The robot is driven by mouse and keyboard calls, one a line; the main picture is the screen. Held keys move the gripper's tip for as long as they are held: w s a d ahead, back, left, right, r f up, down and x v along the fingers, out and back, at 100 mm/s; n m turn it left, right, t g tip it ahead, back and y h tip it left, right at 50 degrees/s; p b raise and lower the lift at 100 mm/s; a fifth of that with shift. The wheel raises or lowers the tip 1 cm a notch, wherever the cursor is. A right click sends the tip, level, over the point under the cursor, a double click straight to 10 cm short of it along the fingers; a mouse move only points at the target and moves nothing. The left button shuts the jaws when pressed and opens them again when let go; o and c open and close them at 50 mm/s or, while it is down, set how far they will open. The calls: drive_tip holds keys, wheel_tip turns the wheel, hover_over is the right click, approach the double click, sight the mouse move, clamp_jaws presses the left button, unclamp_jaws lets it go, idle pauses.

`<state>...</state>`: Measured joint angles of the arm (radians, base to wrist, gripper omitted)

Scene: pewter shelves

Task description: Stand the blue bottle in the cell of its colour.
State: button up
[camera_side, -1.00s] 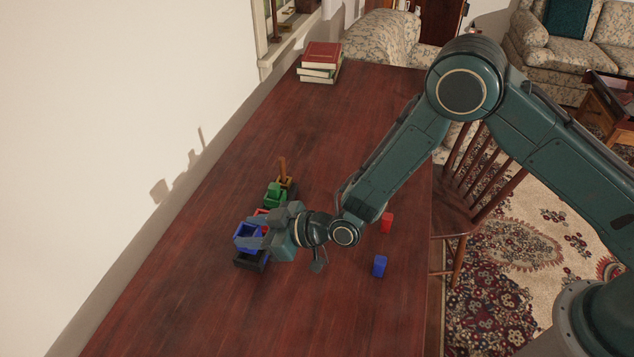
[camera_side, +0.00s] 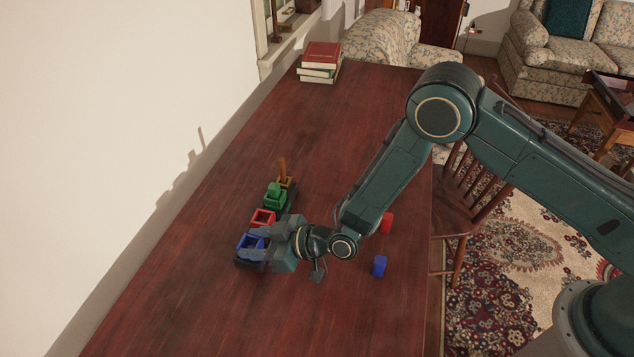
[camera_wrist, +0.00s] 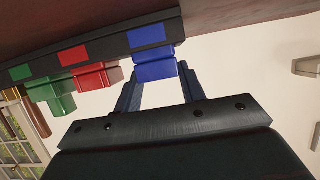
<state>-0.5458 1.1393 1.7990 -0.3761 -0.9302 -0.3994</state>
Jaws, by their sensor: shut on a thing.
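The inside of the blue cell is partly hidden by my fingers. The black rack (camera_wrist: 105,48) also carries red and green labels.
A green bottle (camera_side: 274,190) and an amber one (camera_side: 283,170) stand farther along the rack. Books (camera_side: 320,62) lie at the far end. The near table is clear.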

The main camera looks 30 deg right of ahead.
drive_tip(key=shift+f, duration=0.15)
drive_tip(key=o, duration=1.1)
drive_tip(key=shift+r, duration=0.2)
drive_tip(key=shift+v, duration=6)
